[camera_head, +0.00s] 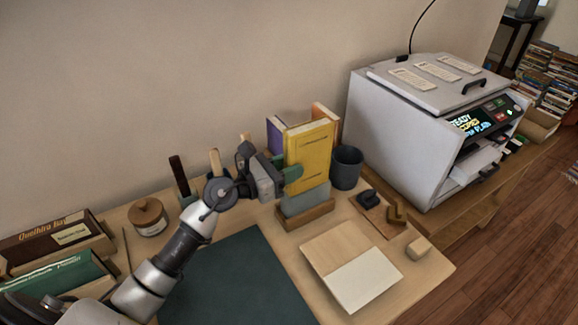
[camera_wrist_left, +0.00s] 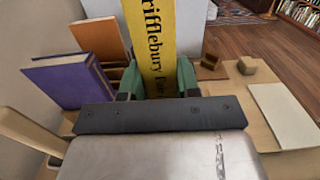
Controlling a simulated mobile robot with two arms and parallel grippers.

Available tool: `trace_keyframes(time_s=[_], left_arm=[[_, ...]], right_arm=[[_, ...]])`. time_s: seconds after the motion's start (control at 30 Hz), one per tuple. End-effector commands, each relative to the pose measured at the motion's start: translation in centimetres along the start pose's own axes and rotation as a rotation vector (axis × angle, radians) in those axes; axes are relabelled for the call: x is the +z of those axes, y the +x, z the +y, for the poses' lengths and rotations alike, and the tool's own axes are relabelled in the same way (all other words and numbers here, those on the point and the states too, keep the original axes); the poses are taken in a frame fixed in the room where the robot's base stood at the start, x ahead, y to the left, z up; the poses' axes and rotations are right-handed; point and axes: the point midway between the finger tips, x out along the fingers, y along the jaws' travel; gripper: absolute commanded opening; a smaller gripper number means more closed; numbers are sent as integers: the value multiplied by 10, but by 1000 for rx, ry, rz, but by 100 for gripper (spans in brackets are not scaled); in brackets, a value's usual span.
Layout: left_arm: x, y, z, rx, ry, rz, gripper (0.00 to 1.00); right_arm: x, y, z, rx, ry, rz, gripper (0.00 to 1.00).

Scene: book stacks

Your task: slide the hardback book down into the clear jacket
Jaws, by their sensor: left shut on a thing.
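The yellow hardback book (camera_head: 310,156) stands upright above the clear jacket (camera_head: 306,203), a greyish see-through sleeve in a wooden stand (camera_head: 306,219). The book's lower edge meets the jacket's top in the head view; I cannot tell whether it is inside the mouth. My left gripper (camera_head: 291,173) is shut on the book from its left side. In the left wrist view the green fingertips (camera_wrist_left: 158,82) hold either side of the book's lettered spine (camera_wrist_left: 155,40); the jacket is hidden there. My right gripper is not in view.
A purple book (camera_head: 274,133) and an orange book (camera_head: 325,113) stand behind. A dark cup (camera_head: 346,168) is close on the right, with a large grey machine (camera_head: 405,135) beyond it. A dark green mat (camera_head: 238,280) and a pale board (camera_head: 361,279) lie in front.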

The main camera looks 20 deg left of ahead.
Motion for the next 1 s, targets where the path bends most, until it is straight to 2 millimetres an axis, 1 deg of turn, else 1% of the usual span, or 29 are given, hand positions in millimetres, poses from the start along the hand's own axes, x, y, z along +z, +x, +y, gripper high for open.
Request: trace_keyframes(time_s=[1.0], left_arm=[[-25, 0, 0, 1, 0, -3, 0]], right_arm=[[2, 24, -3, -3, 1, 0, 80]])
